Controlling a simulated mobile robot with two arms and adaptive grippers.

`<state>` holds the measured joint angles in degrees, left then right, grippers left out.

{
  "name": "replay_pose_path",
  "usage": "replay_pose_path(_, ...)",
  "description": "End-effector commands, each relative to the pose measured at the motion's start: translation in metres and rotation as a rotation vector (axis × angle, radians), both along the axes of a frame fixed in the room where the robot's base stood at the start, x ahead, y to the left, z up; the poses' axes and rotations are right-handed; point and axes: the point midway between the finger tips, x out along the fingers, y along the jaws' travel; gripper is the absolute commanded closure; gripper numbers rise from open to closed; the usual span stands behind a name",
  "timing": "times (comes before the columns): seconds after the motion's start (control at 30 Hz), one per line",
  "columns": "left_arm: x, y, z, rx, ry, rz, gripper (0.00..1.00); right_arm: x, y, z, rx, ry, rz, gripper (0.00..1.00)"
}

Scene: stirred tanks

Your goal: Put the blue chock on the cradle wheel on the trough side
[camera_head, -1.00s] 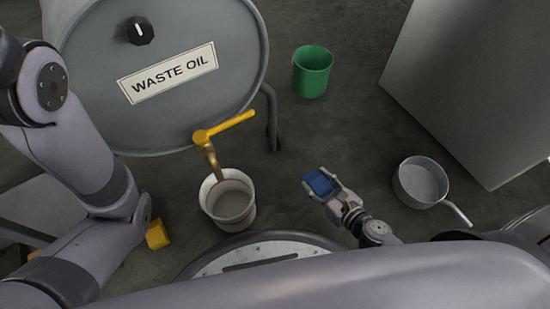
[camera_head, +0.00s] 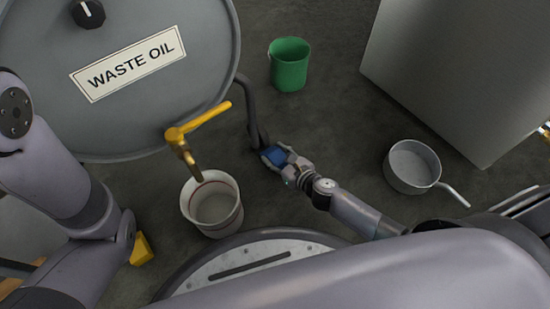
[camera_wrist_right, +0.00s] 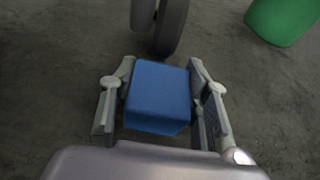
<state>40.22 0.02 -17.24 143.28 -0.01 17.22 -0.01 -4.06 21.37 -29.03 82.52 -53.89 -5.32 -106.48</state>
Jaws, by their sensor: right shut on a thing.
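My right gripper (camera_head: 273,158) is shut on the blue chock (camera_head: 278,155), low over the floor by the drum's right side. In the right wrist view the chock (camera_wrist_right: 158,95) sits between the two fingers (camera_wrist_right: 160,98). The dark cradle wheel (camera_wrist_right: 171,28) is just beyond the chock, with a small gap seeming to show between them. In the head view the wheel (camera_head: 257,137) is at the foot of the curved cradle leg, partly hidden near the gripper. My left arm shows at the left, but its gripper is not in view.
The waste oil drum (camera_head: 120,115) has a yellow-handled tap (camera_head: 190,135) above a white bucket (camera_head: 212,205). A green bucket (camera_head: 289,65) and a metal pan (camera_head: 412,165) stand on the floor. A yellow block (camera_head: 141,250) is near my left arm. A grey cabinet (camera_head: 460,70) stands right.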

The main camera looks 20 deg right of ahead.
Motion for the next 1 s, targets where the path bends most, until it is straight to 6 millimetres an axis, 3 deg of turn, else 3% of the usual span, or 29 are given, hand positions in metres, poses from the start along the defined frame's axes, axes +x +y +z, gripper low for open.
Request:
replay_pose_path(0.03, 0.0004, 0.0000, -0.0067, 0.000, 0.001, 0.000, 0.37, 0.0035, 0.0014, -0.0057, 0.001, -0.002, 0.000, 0.90)
replay_pose_path(0.43, 0.0011, 0.0001, -0.0094, 0.000, 0.003, 0.000, 0.37, 0.0043, 0.0020, -0.0089, 0.001, -0.001, 0.001, 0.90)
replay_pose_path(0.47, 0.0011, 0.0000, -0.0093, 0.000, 0.004, 0.000, 0.37, 0.0041, 0.0019, -0.0091, 0.000, 0.000, 0.000, 0.57)
replay_pose_path(0.77, 0.0012, 0.0001, -0.0079, 0.000, 0.004, 0.000, 0.37, 0.0039, 0.0018, -0.0079, 0.001, 0.000, 0.001, 0.37)
replay_pose_path(1.0, 0.0012, 0.0001, -0.0077, -0.001, 0.003, 0.001, 0.37, 0.0039, 0.0018, -0.0079, 0.001, 0.000, 0.001, 0.37)
